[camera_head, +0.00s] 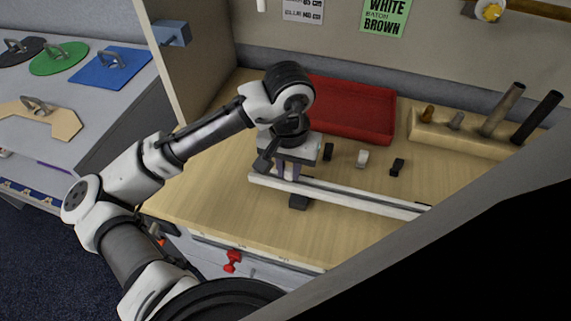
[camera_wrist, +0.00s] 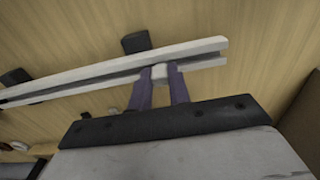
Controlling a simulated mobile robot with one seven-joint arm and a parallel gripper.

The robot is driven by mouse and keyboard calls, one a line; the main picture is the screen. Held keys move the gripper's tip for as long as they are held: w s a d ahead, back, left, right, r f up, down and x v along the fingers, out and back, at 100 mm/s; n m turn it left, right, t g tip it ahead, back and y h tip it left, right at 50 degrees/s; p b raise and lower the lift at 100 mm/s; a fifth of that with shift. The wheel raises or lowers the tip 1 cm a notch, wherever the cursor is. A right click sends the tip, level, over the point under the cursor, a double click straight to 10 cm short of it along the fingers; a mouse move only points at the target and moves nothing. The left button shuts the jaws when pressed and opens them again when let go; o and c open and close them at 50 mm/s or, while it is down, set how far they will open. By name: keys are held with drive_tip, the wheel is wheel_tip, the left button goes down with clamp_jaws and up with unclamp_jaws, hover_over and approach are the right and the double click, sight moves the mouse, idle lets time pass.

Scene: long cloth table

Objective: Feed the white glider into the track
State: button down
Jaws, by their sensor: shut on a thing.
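The white track (camera_head: 350,196) lies along the bench front, with a dark slot running along its side; it also crosses the wrist view (camera_wrist: 80,85). My gripper (camera_head: 288,174) is over the track near its left end. In the wrist view its two purple fingers (camera_wrist: 163,80) are shut on a small white block, the white glider (camera_wrist: 166,72). The glider is right at the slotted side of the track; I cannot tell whether it is inside the slot.
A loose white piece (camera_head: 362,158) stands between two black pieces (camera_head: 328,151) (camera_head: 397,166) behind the track. A red tray (camera_head: 350,108) and a wooden holder with several pegs (camera_head: 470,137) stand at the back. A black block (camera_head: 298,201) sits against the track's front.

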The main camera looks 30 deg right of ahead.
drive_tip(key=shift+s+d+p, duration=0.35)
drive_tip(key=shift+s+d, duration=0.3)
drive_tip(key=shift+s, duration=0.05)
drive_tip(key=c, duration=1.2)
unclamp_jaws()
drive_tip(key=shift+c, duration=0.2)
wheel_tip(320, 180, up, 14)
drive_tip(key=shift+s+a+b, duration=0.15)
drive_tip(key=shift+b, duration=0.25)
drive_tip(key=shift+f, duration=0.1)
